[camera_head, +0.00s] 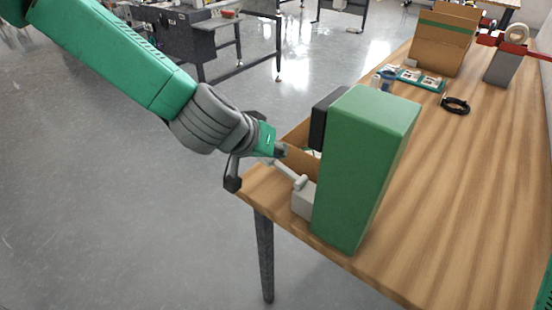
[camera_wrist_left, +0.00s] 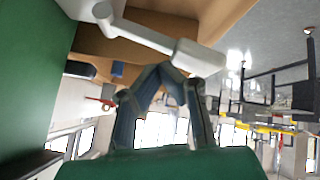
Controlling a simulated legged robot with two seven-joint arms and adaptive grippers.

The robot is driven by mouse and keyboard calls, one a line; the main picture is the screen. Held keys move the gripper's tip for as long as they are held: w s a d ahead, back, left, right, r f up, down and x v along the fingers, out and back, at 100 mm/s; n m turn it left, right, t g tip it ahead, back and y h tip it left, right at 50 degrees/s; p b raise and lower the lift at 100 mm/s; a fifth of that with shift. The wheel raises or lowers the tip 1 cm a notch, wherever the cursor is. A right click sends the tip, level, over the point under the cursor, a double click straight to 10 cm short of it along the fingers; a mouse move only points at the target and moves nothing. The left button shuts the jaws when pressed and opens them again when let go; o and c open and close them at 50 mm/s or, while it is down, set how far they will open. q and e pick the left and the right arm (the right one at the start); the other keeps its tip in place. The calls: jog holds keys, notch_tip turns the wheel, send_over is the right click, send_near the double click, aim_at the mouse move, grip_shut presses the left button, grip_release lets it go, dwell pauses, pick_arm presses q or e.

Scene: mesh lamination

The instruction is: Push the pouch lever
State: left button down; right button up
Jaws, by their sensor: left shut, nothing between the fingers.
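The green pouch machine (camera_head: 365,165) stands upright at the near left end of the wooden table. Its pale grey lever (camera_head: 290,174) sticks out to the left from a light block low on its side. In the left wrist view the lever (camera_wrist_left: 143,33) crosses the top, with a rounded knob at one end and a thick part at the other. My left gripper (camera_head: 281,151) is shut and empty, just beside the lever. In the wrist view its fingertips (camera_wrist_left: 162,68) meet just below the lever's bar; I cannot tell whether they touch it. My right gripper is not in view.
Further back are a black cable coil (camera_head: 455,106), a teal tray (camera_head: 424,81), a large carton (camera_head: 444,42) and a tape dispenser (camera_head: 503,66). The table's right side is clear.

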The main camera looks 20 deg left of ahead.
aim_at(272, 162)
pick_arm(q)
jog(key=shift+w+a+f+b, duration=0.15)
jog(key=shift+f+b, duration=0.3)
jog(key=shift+f, duration=0.45)
jog(key=shift+s+a+f+b, duration=0.1)
jog(key=shift+a+f+b, duration=0.25)
jog(key=shift+f, duration=0.5)
dwell(1.3)
jog(key=shift+d, duration=0.1)
jog(key=r+p, duration=0.3)
jog(key=shift+d+r, duration=0.2)
jog(key=shift+r+p, duration=0.45)
jog(key=shift+p, duration=0.1)
jog(key=shift+d, duration=0.1)
jog(key=shift+r+p, duration=0.3)
jog(key=r+p, duration=0.3)
jog(key=d+r+p, duration=0.1)
jog(key=shift+s+r, duration=0.2)
jog(key=shift+s, duration=0.05)
jog(key=shift+f, duration=0.1)
